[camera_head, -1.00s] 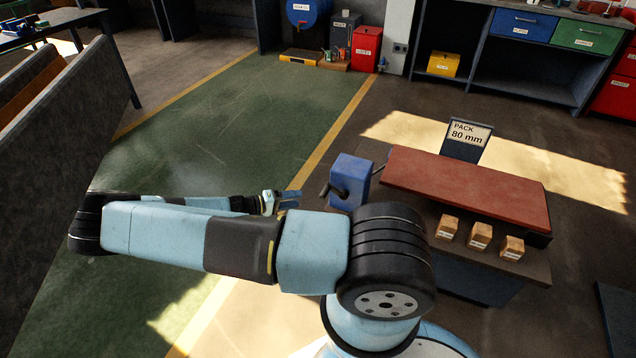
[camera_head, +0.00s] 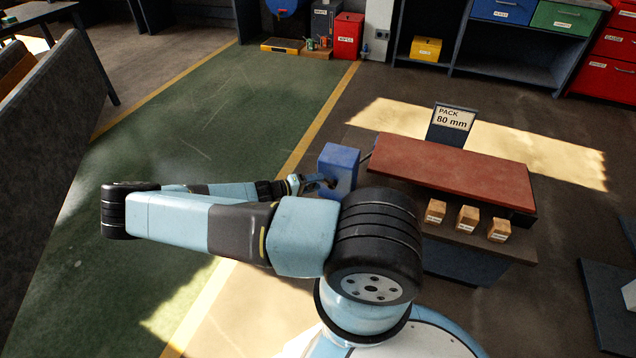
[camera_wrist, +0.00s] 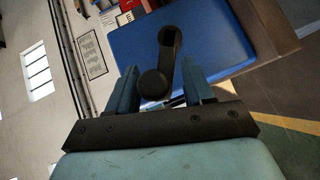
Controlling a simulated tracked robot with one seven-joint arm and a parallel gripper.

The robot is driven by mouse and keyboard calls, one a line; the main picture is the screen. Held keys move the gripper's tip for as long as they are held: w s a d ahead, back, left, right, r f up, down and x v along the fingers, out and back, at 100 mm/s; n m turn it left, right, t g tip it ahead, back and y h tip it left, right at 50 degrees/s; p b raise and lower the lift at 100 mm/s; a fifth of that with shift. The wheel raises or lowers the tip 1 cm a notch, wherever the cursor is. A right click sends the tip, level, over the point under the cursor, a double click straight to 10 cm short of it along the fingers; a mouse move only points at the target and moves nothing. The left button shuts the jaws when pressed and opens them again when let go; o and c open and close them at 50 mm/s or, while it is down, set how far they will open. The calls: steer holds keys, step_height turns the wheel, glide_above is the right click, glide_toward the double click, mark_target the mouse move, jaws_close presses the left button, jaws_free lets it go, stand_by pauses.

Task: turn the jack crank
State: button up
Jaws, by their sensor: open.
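The jack crank is a black arm (camera_wrist: 169,48) with a round knob (camera_wrist: 154,84), on the face of a blue jack box (camera_wrist: 205,42) in the wrist view. My gripper (camera_wrist: 170,85) is open, with its two blue fingers on either side of the knob. Whether the fingers touch the knob I cannot tell. In the head view the blue box (camera_head: 338,168) stands at the left end of the bench. My gripper (camera_head: 322,183) is at its left side there, and the crank is mostly hidden by the gripper.
A red slab (camera_head: 455,170) lies on the bench beside the blue box, with a "PACK 80 mm" sign (camera_head: 452,120) behind it. Three small wooden blocks, one of them at the left (camera_head: 435,211), sit along the front edge. The green floor (camera_head: 215,130) left of the bench is clear.

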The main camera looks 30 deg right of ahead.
steer(key=shift+d, duration=0.35)
